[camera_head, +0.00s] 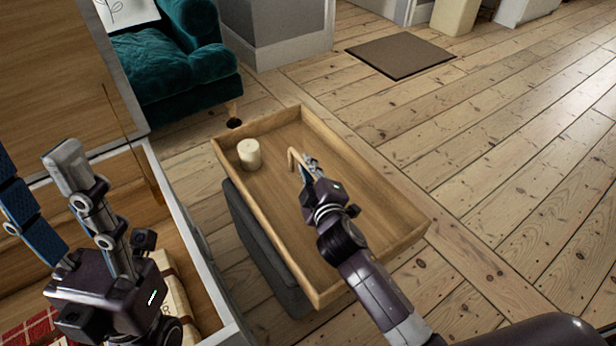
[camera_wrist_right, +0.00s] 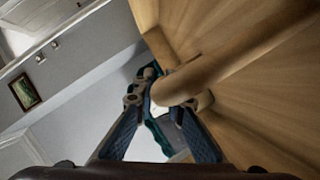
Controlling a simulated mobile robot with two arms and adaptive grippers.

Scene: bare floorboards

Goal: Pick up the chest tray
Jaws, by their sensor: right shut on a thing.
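The chest tray (camera_head: 375,172) is a shallow wooden box with low walls and a curved wooden handle (camera_head: 293,158) inside it. My right gripper (camera_head: 306,163) is shut on this handle, over the middle of the tray. In the right wrist view, the rounded handle (camera_wrist_right: 178,88) passes between the fingers (camera_wrist_right: 165,105). The tray is over a dark grey box-like seat (camera_head: 262,245); whether they touch is hidden. My left gripper (camera_head: 38,160) is open and empty, fingers raised, above the open chest (camera_head: 188,222).
A cream candle (camera_head: 249,154) stands in the tray's far left corner. The chest holds a wrapped cream item (camera_head: 174,292) and red checked cloth (camera_head: 32,333). A teal armchair (camera_head: 185,65) stands behind. A brown mat (camera_head: 400,55) lies beyond; the floor to the right is clear.

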